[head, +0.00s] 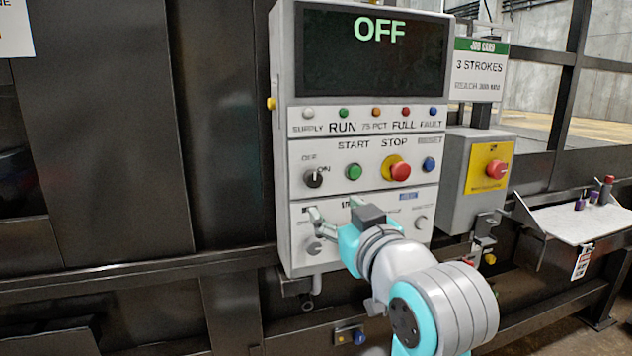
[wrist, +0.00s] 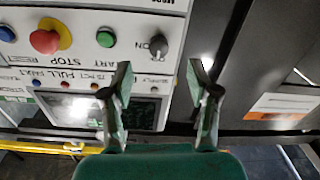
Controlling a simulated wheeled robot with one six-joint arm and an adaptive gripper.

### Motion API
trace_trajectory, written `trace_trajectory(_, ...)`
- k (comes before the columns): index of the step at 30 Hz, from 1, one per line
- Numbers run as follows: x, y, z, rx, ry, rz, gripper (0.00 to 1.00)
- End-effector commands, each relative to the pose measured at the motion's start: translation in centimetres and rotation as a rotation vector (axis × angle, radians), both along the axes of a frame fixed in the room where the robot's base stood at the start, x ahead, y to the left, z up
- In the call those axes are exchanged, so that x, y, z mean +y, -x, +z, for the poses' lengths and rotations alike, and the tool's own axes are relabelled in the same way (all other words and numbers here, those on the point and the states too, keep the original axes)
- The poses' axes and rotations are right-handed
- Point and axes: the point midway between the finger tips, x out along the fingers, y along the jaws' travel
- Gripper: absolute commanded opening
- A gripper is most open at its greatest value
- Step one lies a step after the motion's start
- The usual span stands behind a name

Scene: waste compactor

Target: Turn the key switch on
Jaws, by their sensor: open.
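The key switch (head: 313,178) is a small dark round knob with OFF and ON labels, at the left of the white control panel (head: 290,165). In the wrist view, which is upside down, the key switch (wrist: 158,46) shows beyond and between the fingertips. Which label it points at is hard to tell. My gripper (head: 334,208) is open and empty in front of the panel, a little below the switch in the head view. Both fingers of my gripper (wrist: 160,74) stand apart in the wrist view, not touching the switch. The display (head: 372,55) reads OFF.
A green START button (head: 354,172) and a red STOP button (head: 400,171) sit right of the switch. More knobs lie on the lower panel, partly behind my gripper. A yellow box with a red button (head: 496,169) and a small shelf (head: 570,222) are at the right.

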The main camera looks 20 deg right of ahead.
Motion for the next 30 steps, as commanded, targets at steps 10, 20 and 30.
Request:
trace_trajectory(10,0.0,-0.6,2.2,-0.006,0.008,0.001,0.6)
trace_trajectory(20,0.2,-6.2,2.2,-0.005,0.008,0.002,0.6)
trace_trajectory(30,0.3,-10.0,2.1,-0.007,0.008,0.001,0.6)
